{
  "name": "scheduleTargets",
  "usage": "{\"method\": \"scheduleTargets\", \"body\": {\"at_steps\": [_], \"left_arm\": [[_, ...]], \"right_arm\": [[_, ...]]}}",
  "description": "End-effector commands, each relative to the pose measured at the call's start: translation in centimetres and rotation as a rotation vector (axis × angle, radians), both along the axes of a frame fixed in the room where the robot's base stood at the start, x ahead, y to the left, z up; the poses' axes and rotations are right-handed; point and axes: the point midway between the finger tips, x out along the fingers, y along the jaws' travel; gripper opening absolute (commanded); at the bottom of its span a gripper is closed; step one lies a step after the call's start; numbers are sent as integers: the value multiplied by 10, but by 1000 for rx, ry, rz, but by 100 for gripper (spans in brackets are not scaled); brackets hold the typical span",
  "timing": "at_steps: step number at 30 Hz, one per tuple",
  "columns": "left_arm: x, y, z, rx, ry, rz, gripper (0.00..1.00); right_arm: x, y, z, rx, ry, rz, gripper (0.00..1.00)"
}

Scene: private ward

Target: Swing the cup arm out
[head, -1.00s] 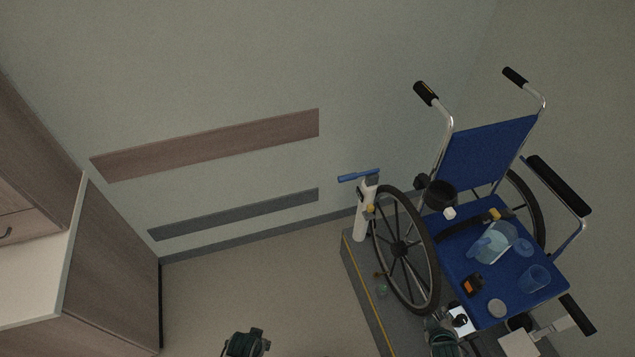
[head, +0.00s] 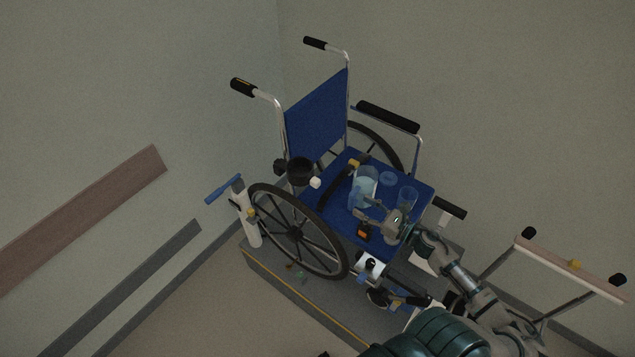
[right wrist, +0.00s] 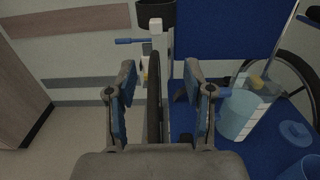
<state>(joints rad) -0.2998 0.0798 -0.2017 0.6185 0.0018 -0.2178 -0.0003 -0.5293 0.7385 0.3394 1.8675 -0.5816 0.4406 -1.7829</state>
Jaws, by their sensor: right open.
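The wheelchair (head: 315,120) has a blue back and seat. A black ring-shaped cup holder (head: 300,170) sits at the wall-side front of its backrest, with a small white knob (head: 315,183) beside it. In the right wrist view the dark cup holder (right wrist: 156,12) is cut off at the top edge, beyond the fingers. My right gripper (head: 364,209) is above the seat, open and empty, apart from the cup holder. In the right wrist view its blue-padded fingers (right wrist: 160,85) stand wide apart, with the dark wheel edge visible between them. My left gripper does not show.
A white post with a blue handle (head: 223,190) stands beside the large wheel (head: 297,232).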

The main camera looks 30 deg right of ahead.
Motion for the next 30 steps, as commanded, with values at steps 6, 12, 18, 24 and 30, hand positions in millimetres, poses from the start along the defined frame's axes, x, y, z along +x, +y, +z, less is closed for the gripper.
{"method": "scheduleTargets", "body": {"at_steps": [6,12,18,24,30], "left_arm": [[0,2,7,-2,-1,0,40],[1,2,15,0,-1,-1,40],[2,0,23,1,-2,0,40],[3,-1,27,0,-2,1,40],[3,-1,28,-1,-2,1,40]], "right_arm": [[39,20,6,-2,-5,1,52],[82,35,5,0,-3,-1,52],[120,49,3,6,-2,-2,52],[145,60,2,7,0,-2,52],[154,65,1,4,2,-2,52]]}}
